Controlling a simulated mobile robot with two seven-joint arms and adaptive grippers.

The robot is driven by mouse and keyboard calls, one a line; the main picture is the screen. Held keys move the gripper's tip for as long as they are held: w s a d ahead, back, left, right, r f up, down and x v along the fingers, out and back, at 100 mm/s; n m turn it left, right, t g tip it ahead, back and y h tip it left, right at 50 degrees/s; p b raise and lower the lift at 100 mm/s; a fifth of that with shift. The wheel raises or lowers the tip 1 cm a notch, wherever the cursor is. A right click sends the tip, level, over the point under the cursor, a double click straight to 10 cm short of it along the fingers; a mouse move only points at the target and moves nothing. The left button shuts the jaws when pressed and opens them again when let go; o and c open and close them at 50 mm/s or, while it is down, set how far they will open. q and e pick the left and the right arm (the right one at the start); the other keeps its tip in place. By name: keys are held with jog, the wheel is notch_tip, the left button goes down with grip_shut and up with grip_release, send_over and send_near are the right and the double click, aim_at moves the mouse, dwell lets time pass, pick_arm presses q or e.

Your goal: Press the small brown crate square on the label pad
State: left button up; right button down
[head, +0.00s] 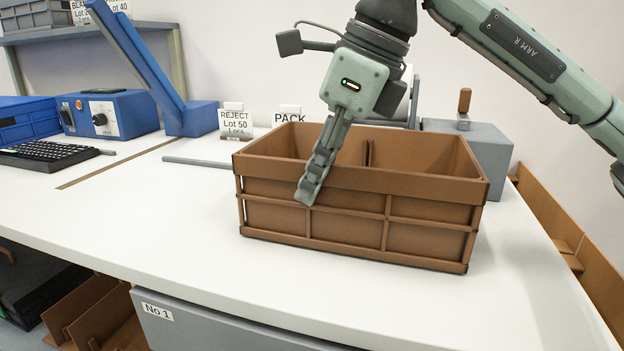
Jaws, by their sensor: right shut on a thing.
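The small brown crate (430,212) is at the right of the white worktop in the head view, open at the top, with a divider inside. It looks level; I cannot tell whether it rests on the worktop or hangs just above it. My right gripper (311,188) comes down from above and is shut on the crate's front wall, left of its middle. One finger shows outside the wall; the other is hidden. I cannot make out the label pad; the crate may hide it. My left gripper is not in view.
A grey box with a brown-handled lever (464,105) stands close behind the crate's right side. REJECT (236,122) and PACK (288,115) signs stand behind it. A blue press (150,70), control box (108,115) and keyboard (48,154) are left. The front worktop is clear.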

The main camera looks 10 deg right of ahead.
jog(key=shift+w, duration=0.2)
jog(key=shift+s, duration=0.15)
jog(key=shift+s+a+b, duration=0.25)
jog(key=shift+s+b, duration=0.05)
jog(key=shift+s, duration=0.35)
jog(key=shift+s+a+b, duration=0.25)
jog(key=shift+s, duration=0.35)
jog(key=c, duration=1.6)
grip_release()
jog(key=shift+f, duration=0.1)
notch_tip(320, 180, up, 7)
jog(key=p, duration=0.4)
jog(key=shift+p, duration=0.4)
